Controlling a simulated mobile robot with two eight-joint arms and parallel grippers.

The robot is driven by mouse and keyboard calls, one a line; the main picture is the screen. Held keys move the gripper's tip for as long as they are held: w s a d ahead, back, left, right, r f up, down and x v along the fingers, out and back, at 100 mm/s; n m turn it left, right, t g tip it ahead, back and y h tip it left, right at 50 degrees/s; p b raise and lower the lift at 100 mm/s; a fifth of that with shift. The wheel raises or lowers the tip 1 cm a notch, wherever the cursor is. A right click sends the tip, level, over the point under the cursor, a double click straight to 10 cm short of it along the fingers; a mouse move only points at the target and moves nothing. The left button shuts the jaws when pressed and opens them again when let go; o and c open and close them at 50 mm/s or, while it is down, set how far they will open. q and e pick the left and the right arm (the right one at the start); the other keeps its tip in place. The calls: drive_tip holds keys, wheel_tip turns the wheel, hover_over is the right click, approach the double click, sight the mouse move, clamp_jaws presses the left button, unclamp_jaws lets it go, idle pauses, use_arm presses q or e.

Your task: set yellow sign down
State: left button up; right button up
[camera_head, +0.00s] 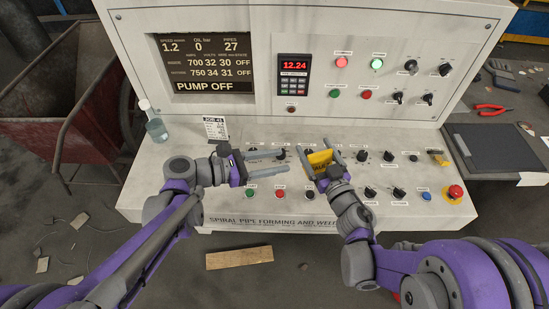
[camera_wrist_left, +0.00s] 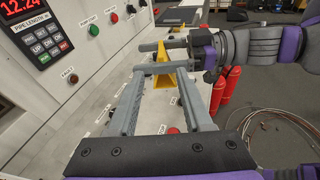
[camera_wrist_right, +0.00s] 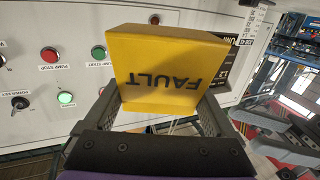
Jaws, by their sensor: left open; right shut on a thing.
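The yellow sign (camera_head: 319,163) is a small folded block with FAULT on its face, which reads upside down in the right wrist view (camera_wrist_right: 165,68). My right gripper (camera_head: 321,155) is shut on it, with one finger at each side, over the sloping control desk. I cannot tell whether the sign touches the desk. My left gripper (camera_head: 286,169) is open and empty, to the left of the sign and pointing at it.
The control desk (camera_head: 225,195) carries several knobs and buttons, with a red emergency stop (camera_head: 454,192) at the right. Another small yellow piece (camera_head: 437,157) is at the right.

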sight(318, 161)
use_arm(q)
drive_tip(key=x, duration=1.2)
drive_tip(key=shift+r, duration=0.3)
drive_tip(key=shift+n, duration=0.3)
clamp_jaws()
drive_tip(key=shift+w, duration=0.1)
use_arm(e)
drive_tip(key=shift+s, duration=0.1)
drive_tip(key=o, duration=1)
drive_tip(key=shift+o, duration=0.2)
